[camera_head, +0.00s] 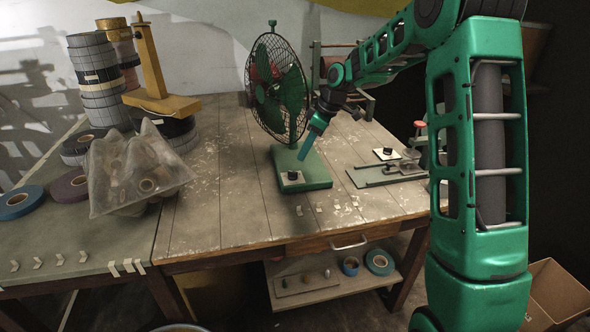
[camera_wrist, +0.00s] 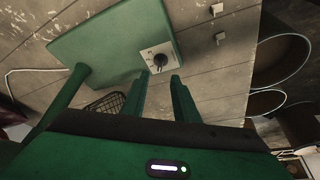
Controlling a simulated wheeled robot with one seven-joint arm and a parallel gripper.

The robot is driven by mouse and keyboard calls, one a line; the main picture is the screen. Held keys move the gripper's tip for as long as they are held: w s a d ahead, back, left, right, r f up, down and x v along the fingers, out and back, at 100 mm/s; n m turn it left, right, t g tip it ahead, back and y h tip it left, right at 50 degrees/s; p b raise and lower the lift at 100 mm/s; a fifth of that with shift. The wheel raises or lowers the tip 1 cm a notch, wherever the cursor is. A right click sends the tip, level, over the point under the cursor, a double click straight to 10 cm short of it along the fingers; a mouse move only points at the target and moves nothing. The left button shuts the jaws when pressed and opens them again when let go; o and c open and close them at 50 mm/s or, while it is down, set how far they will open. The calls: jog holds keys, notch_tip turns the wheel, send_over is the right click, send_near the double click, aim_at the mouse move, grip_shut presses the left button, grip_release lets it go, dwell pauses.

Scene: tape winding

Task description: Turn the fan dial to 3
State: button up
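The green desk fan (camera_head: 275,90) stands on the wooden workbench, its green base (camera_head: 316,180) flat on the top. A black dial (camera_head: 292,175) sits on a pale square plate at the front of the base. In the wrist view the dial (camera_wrist: 160,61) lies just beyond my fingertips, roughly between them; its setting is too small to read. My green gripper (camera_head: 302,157) is above the base near the dial. In the wrist view my gripper (camera_wrist: 157,79) has its two fingers apart with nothing between them, and it appears clear of the dial.
A plastic bag of rolls (camera_head: 135,180) and stacked tape rolls (camera_head: 98,85) stand on the left. A metal fixture (camera_head: 385,173) lies right of the fan base. The bench between bag and fan is mostly clear. A cardboard box (camera_head: 556,292) is on the floor at right.

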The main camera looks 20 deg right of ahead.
aim_at(293, 175)
jog(key=x, duration=0.8)
jog(key=shift+f, duration=0.3)
grip_shut()
